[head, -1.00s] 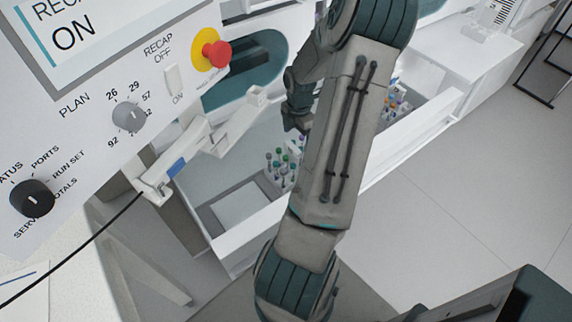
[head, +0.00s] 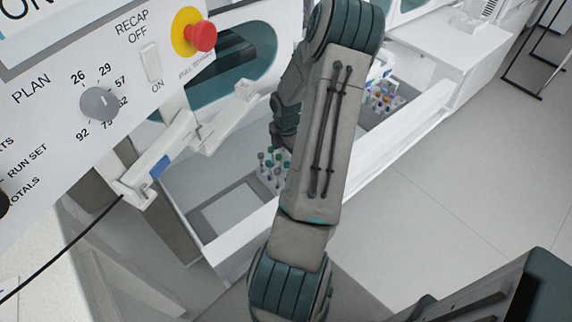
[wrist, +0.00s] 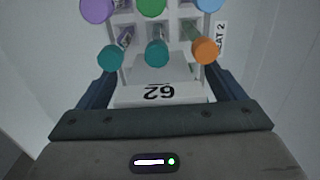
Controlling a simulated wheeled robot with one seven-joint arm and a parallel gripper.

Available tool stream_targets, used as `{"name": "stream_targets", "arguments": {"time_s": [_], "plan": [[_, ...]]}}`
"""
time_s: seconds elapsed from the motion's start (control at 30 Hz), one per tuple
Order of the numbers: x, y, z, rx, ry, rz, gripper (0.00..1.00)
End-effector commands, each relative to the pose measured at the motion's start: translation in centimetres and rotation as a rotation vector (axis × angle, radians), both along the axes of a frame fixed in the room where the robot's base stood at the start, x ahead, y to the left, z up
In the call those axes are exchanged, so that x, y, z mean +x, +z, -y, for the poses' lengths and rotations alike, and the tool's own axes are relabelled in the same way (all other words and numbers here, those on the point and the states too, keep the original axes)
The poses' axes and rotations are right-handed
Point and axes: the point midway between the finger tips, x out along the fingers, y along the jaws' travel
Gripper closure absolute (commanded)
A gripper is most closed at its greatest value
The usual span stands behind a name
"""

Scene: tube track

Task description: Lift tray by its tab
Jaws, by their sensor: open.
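In the wrist view, a pale tray (wrist: 128,79) holds several tubes with teal, orange, purple, green and blue caps. Its near end carries a white tab (wrist: 185,93) with an upside-down "62". My gripper (wrist: 160,88) is open, with one dark finger on each side of the tab. I cannot tell whether the fingers touch it. In the head view, tube groups show left of my arm (head: 272,168) and right of it (head: 380,94). My arm hides part of the area between them, and the fingertips cannot be made out there.
A white trough wall (head: 405,130) runs beside the tubes. A control panel with a red button (head: 201,36) stands at the left, above a white jointed bracket (head: 165,160) with a black cable. A label ending in "AT 2" (wrist: 220,38) is beside the tray. Open floor (head: 460,190) lies at the right.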

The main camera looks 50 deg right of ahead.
Motion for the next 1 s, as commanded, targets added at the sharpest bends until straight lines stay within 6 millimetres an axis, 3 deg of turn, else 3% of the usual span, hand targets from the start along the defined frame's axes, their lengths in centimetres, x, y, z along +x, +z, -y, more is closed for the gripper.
{"name": "stream_targets", "arguments": {"time_s": [0.13, 0.17, 0.33, 0.67, 1.0], "plan": [[0.0, 0.1, 0.0, -0.001, -0.001, 0.001, 0.11], [0.0, 0.1, 0.0, -0.001, -0.001, 0.001, 0.16], [0.0, 0.1, 0.0, 0.000, -0.001, 0.000, 0.64], [0.0, 0.6, 0.1, -0.002, -0.001, 0.001, 0.64], [0.0, 6.9, 0.2, -0.004, -0.003, 0.004, 0.64]]}}
